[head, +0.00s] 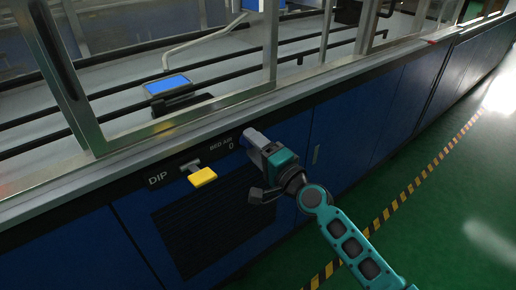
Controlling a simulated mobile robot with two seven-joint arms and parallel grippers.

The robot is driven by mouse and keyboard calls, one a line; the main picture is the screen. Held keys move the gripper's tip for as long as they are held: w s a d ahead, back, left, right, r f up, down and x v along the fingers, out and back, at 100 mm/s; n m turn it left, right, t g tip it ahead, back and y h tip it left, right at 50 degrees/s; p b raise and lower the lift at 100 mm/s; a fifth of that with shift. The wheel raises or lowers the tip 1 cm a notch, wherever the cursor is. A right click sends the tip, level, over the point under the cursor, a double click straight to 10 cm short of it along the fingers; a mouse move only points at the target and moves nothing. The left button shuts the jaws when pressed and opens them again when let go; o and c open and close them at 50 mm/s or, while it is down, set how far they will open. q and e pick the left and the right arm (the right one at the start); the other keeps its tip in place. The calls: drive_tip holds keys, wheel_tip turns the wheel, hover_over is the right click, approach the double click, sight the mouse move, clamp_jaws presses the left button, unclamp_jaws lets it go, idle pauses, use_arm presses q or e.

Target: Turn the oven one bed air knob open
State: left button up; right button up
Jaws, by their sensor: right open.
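My right gripper (250,137) is open and sits against the upper front of the blue cabinet, just right of the label "BED AIR" and a "0" mark. The bed air knob cannot be made out; the gripper covers the panel right of that label. Whether the fingers are around a knob or touching it cannot be told. A yellow handle (203,177) on a grey stem sticks out of the same panel, left of the gripper, beside the label "DIP". My left gripper is not in view.
A metal-framed machine with rails stands on the cabinet (359,126), with a small blue-screened display (168,85) behind the frame. A dark louvred vent (205,225) lies below the labels. Green floor (455,205) with a yellow-black stripe is clear at right.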

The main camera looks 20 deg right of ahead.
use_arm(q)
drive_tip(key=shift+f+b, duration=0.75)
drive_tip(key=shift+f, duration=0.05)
use_arm(e)
drive_tip(key=v, duration=1.3)
drive_tip(key=shift+a+f, duration=0.1)
drive_tip(key=s+a+f+n+g+h, duration=0.1)
drive_tip(key=s+a+f+n+g, duration=0.2)
drive_tip(key=s+f+n, duration=0.3)
drive_tip(key=s+a+f+n+g+h, duration=0.1)
drive_tip(key=s+a+f+n+g, duration=0.2)
drive_tip(key=f+n, duration=0.55)
use_arm(q)
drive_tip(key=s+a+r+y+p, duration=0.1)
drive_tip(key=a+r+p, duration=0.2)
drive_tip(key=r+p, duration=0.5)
drive_tip(key=p, duration=0.5)
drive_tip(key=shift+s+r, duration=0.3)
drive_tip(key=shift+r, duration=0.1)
use_arm(e)
drive_tip(key=s+d+r+h, duration=0.2)
drive_tip(key=d+r, duration=0.1)
drive_tip(key=r, duration=0.4)
drive_tip(key=shift+s+d+g, duration=0.2)
drive_tip(key=shift+s+g, duration=0.1)
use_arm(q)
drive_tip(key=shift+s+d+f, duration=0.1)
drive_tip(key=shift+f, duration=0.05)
use_arm(e)
drive_tip(key=shift+n, duration=0.25)
